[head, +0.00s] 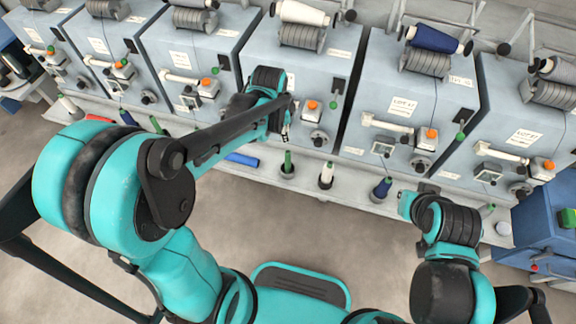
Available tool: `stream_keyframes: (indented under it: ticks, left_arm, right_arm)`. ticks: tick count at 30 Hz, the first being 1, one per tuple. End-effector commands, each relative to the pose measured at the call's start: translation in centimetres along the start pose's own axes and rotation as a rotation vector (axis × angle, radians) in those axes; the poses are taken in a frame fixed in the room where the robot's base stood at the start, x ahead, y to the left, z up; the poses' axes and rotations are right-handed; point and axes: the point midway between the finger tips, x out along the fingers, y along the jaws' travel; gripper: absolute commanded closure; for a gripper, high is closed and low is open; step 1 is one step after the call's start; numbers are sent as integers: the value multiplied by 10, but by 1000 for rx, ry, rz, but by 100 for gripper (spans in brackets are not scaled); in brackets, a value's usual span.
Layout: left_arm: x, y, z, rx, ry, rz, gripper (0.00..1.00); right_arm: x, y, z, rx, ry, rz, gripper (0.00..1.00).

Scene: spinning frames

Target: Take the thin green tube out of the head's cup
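A thin green tube (287,159) stands upright in a small dark cup (287,172) on the ledge in front of the middle machine head. My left gripper (285,131) is just above and behind this tube in the picture, in front of that head's face. It seems apart from the tube; its fingers are too small to tell open from shut. My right gripper (411,200) is low at the right, near the ledge, and its fingers are mostly hidden by its own wrist. Other green tubes stand at the left (156,124) and at the right (487,210).
A white-wound tube (326,175) and a blue-wound tube (381,188) stand on the ledge (345,183) to the right. Grey-blue machine heads (405,105) line the back. The floor (330,235) in front is clear.

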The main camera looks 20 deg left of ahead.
Motion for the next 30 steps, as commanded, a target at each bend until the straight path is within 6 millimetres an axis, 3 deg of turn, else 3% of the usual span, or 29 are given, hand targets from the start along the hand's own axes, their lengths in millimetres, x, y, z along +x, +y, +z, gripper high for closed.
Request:
stream_keyframes:
  ticks: [1, 7, 12, 15, 19, 23, 30]
  left_arm:
    - [26, -6, -5, 70, -12, 22, 55]
    - [120, -16, -14, 389, -48, 124, 55]
    - [205, -10, -13, 650, -53, 218, 55]
    - [242, -3, -9, 760, -48, 259, 55]
    - [271, 5, -5, 850, -41, 294, 55]
    - [281, -9, -3, 864, -45, 280, 55]
    - [307, -5, 2, 866, -45, 277, 55]
  right_arm:
    - [5, 0, 4, 0, 0, 0, 100]
    - [15, 0, 11, 0, 0, 0, 100]
    - [23, 0, 16, 0, 0, 0, 100]
    - [26, 0, 18, 0, 0, 0, 100]
    - [27, 0, 20, 0, 0, 0, 100]
    - [26, 0, 18, 0, 0, 0, 100]
    - [35, 0, 25, 0, 0, 0, 100]
